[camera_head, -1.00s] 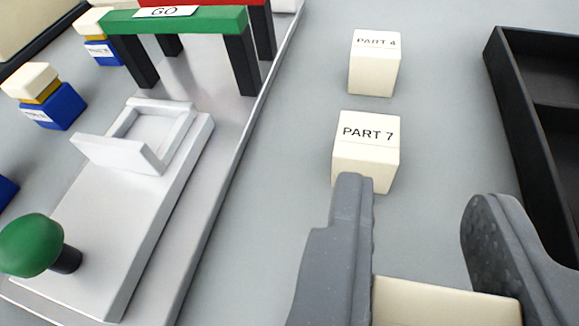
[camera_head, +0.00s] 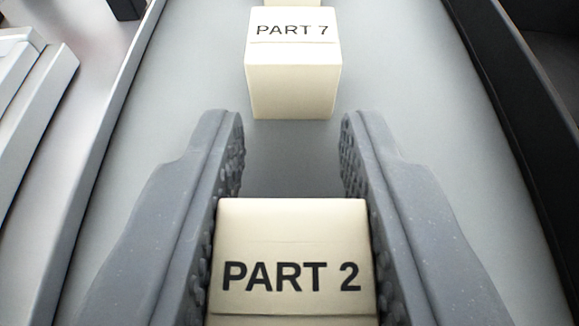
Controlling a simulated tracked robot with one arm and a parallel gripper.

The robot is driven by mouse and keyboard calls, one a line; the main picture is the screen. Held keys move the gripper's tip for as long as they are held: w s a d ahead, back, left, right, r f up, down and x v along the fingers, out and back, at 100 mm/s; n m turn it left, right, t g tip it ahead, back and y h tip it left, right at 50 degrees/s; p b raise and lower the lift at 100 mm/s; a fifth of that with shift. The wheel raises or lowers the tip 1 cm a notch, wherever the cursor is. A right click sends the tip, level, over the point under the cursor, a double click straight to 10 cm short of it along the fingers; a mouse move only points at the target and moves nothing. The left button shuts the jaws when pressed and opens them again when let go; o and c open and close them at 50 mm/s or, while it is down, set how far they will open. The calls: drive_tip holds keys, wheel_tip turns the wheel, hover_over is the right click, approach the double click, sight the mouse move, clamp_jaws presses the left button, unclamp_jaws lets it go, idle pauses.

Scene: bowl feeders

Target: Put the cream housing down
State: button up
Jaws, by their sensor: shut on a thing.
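A cream housing labelled PART 2 (camera_head: 292,240) sits between the jaws of my gripper (camera_head: 292,135), at the bottom middle of the view. The grey textured fingers press on its left and right sides, so the gripper is shut on it. The fingertips reach past its far side. Its underside is hidden, so I cannot tell whether it touches the grey surface.
Another cream housing labelled PART 7 (camera_head: 292,75) stands straight ahead, just beyond the fingertips. Part of one more cream block (camera_head: 293,3) shows behind it. A black tray wall (camera_head: 500,75) runs along the right. A light grey plate edge (camera_head: 105,130) runs along the left.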

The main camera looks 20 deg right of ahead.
drive_tip(key=o, duration=0.9)
drive_tip(key=shift+o, duration=0.2)
drive_tip(key=shift+f, duration=0.1)
drive_tip(key=p+v, duration=0.2)
drive_tip(key=v, duration=1.2)
drive_tip(key=shift+d, duration=0.15)
